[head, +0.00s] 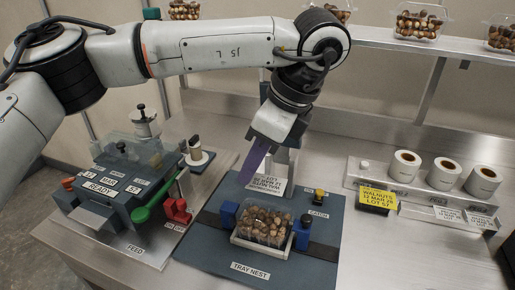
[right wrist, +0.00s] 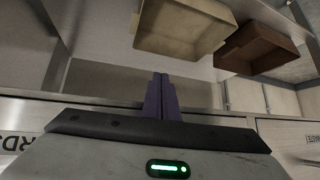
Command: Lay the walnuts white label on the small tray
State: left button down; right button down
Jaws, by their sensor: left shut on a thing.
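My left gripper (head: 257,160) is shut on the white walnuts label (head: 266,183), whose print reads upside down in the head view. It holds the label just behind the small clear tray (head: 237,241), apart from it as far as I can tell. The tray is filled with walnuts and sits in the tray nest (head: 214,257) between blue blocks. In the right wrist view my right gripper (right wrist: 160,92) has its purple fingers together, with nothing seen between them. It is outside the head view.
A feed machine (head: 120,190) stands left of the nest. Filled clamshells (head: 419,22) stand on the back shelf. The right wrist view shows a tan bin (right wrist: 185,28) and a brown bin (right wrist: 262,46).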

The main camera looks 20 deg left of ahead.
aim_at(257, 180)
pick_arm(q)
jog(key=shift+f, duration=0.1)
jog(key=shift+f+b, duration=0.35)
jog(key=shift+f, duration=0.25)
jog(key=shift+f+b, duration=1)
jog(key=shift+f, duration=1.35)
jog(key=shift+f+b, duration=0.55)
jog(key=shift+b, duration=0.15)
jog(key=c, duration=1.5)
grip_release()
jog(key=shift+r, duration=0.1)
